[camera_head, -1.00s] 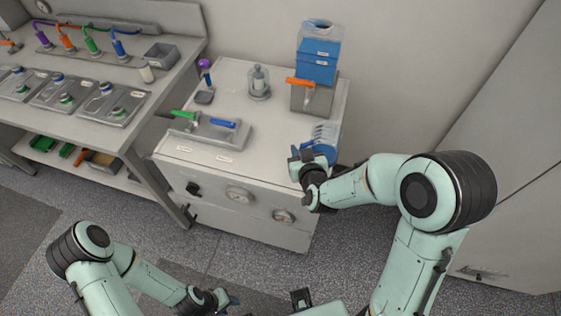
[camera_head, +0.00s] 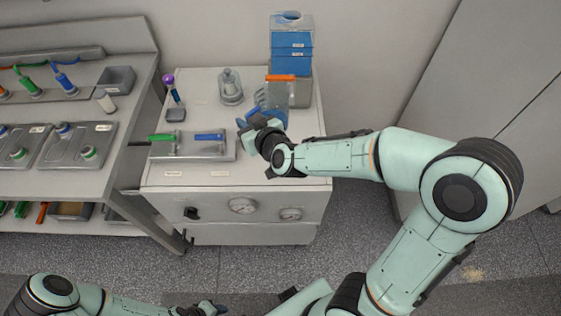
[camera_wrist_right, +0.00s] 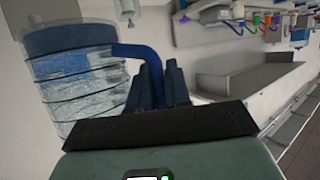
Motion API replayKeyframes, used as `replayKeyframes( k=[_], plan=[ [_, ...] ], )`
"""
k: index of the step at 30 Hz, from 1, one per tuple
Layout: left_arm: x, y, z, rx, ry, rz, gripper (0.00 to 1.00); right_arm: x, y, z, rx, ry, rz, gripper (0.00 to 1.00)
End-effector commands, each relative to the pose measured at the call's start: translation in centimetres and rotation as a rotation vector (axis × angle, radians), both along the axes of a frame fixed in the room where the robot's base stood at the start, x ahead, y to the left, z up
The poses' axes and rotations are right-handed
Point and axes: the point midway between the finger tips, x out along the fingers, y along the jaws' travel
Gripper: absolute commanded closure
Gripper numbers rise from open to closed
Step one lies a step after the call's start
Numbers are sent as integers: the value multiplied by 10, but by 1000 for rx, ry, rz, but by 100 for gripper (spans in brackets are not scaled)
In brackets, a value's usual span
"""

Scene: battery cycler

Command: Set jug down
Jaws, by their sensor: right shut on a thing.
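The jug (camera_wrist_right: 80,85) is clear and ribbed, with a blue band near its top and a blue handle (camera_wrist_right: 138,55). My right gripper (camera_wrist_right: 158,88) is shut on the handle, and the jug looks upright in the wrist view. In the head view the jug (camera_head: 268,108) shows only partly behind my right gripper (camera_head: 257,126), over the right part of the white cabinet top (camera_head: 200,88). I cannot tell whether its base touches the top. My left gripper (camera_head: 206,309) is low at the bottom edge, away from the cabinet, and its jaws are unclear.
A blue container stack (camera_head: 291,45) with an orange-handled grey box (camera_head: 298,88) stands behind the jug. A glass vessel (camera_head: 231,88) stands left of it. A grey tray (camera_head: 195,148) with green and blue handles lies at the front left. The bench (camera_head: 85,185) is further left.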

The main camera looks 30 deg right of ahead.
Motion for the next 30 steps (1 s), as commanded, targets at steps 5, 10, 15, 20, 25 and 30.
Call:
replayKeyframes(
  k=[5,10,15,20,25,30],
  plan=[
    [-3,0,-3,0,3,0,57,-1,0,1,0,-3,7,100],
    [-16,0,-24,-1,18,-1,57,-3,0,-34,-3,3,9,100],
    [-27,0,-42,-1,31,-1,57,-3,0,-79,-3,4,8,100],
    [-32,0,-54,-1,36,-1,57,-2,0,-118,-2,3,8,100],
    [-34,0,-60,0,39,0,57,-2,0,-146,-1,-1,8,100],
    [-35,0,-61,0,39,0,57,-1,-1,-158,0,-4,7,100]
  ],
)
